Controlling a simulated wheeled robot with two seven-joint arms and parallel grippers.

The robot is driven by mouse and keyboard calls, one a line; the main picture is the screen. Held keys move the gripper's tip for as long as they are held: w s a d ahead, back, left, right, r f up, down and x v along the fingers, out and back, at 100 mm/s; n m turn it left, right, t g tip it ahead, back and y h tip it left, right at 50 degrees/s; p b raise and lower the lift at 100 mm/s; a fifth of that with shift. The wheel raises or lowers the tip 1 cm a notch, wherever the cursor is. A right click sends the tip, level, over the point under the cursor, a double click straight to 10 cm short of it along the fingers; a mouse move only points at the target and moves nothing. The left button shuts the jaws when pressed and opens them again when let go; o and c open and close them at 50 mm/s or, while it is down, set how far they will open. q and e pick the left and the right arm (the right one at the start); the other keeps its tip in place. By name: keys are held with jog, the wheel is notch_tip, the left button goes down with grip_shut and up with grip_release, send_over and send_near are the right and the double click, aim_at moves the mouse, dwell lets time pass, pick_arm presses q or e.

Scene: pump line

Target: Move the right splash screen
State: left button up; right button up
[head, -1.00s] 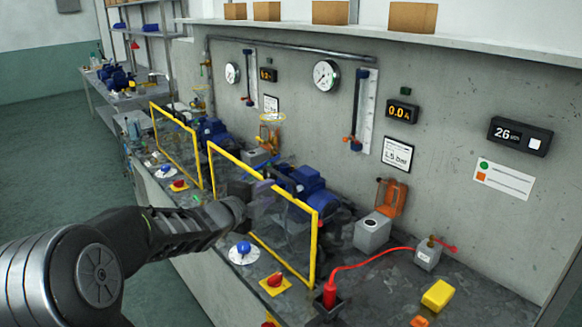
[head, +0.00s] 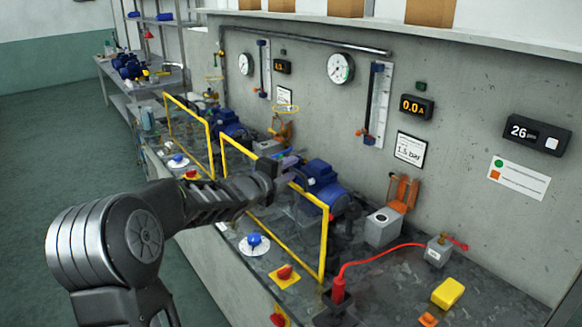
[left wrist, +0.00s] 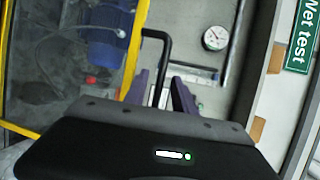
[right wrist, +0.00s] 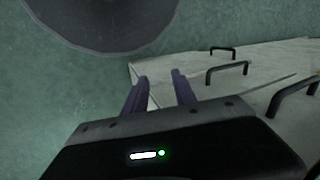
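The right splash screen (head: 324,240) is a clear pane in a yellow frame, upright along the bench's front part. Its yellow edge (left wrist: 134,50) crosses the left wrist view, with a black bar handle (left wrist: 157,34) beside it. My left gripper (head: 290,170) is at the screen's upper edge. In the left wrist view its purple fingers (left wrist: 160,78) are parted, with the handle's bar running down between them; contact cannot be told. My right gripper (right wrist: 158,78) is open and empty, low in front of pale cabinet fronts. The right arm does not show in the head view.
A second yellow-framed screen (head: 210,150) stands further left. Behind the right screen is a blue pump (head: 320,185). A blue knob (head: 254,240), a red knob (head: 285,273) and a red hose (head: 375,258) are near. Cabinet handles (right wrist: 228,70) stick out near the right gripper.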

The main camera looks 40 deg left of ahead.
pick_arm(q)
jog(key=shift+w+f, duration=0.1)
jog(key=shift+w, duration=0.55)
grip_shut()
dwell(1.0)
